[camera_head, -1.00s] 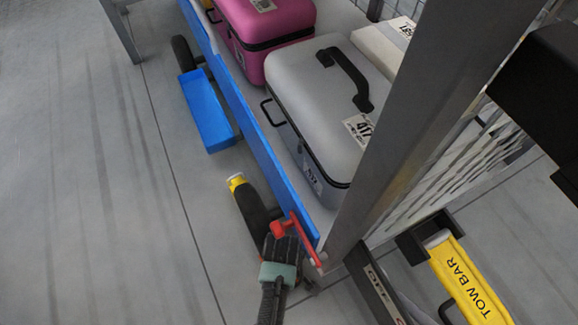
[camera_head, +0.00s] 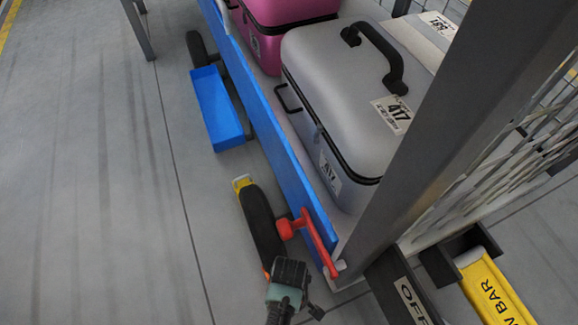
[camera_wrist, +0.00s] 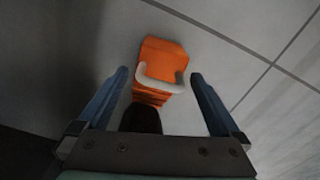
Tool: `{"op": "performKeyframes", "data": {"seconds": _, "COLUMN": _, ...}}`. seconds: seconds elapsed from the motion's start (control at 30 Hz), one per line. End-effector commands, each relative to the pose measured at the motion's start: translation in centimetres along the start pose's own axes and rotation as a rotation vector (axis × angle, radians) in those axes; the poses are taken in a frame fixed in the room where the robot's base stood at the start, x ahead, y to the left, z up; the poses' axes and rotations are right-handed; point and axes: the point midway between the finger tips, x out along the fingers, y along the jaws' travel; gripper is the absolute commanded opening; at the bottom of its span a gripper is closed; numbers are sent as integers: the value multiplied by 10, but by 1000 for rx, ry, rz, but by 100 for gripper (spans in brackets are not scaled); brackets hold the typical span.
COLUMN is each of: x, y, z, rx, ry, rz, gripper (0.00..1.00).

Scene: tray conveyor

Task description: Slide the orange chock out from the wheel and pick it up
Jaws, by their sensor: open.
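The orange chock (camera_wrist: 160,62) lies on the grey floor in the wrist view, with a pale grey handle (camera_wrist: 158,82) across it. In the head view only a sliver of the orange chock (camera_head: 267,275) shows at the near end of the dark cart wheel (camera_head: 260,225). My gripper (camera_wrist: 159,74) is open and empty, its blue fingers to either side of the chock's handle; I cannot tell the height gap. In the head view my gripper (camera_head: 290,272) is beside the wheel's near end and hides most of the chock.
A yellow chock (camera_head: 242,182) sits at the wheel's far end. A red lever (camera_head: 308,235) sticks out from the cart's blue side (camera_head: 265,115). A blue tray (camera_head: 218,110) hangs farther back. A grey post (camera_head: 430,130) and yellow tow bar (camera_head: 492,285) stand right. The left floor is clear.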

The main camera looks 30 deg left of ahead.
Motion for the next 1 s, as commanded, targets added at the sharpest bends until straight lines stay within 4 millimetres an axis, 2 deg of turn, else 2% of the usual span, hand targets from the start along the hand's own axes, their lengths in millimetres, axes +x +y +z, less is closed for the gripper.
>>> {"op": "performKeyframes", "data": {"seconds": 0.1, "x": 9, "y": 0, "z": 0, "rx": 0, "ry": 1, "rz": 1, "gripper": 100}}
{"op": "performKeyframes", "data": {"seconds": 0.47, "x": 9, "y": 0, "z": 0, "rx": 0, "ry": 1, "rz": 1, "gripper": 100}}
{"op": "performKeyframes", "data": {"seconds": 1.0, "x": 10, "y": 0, "z": 0, "rx": 0, "ry": 0, "rz": 0, "gripper": 5}}
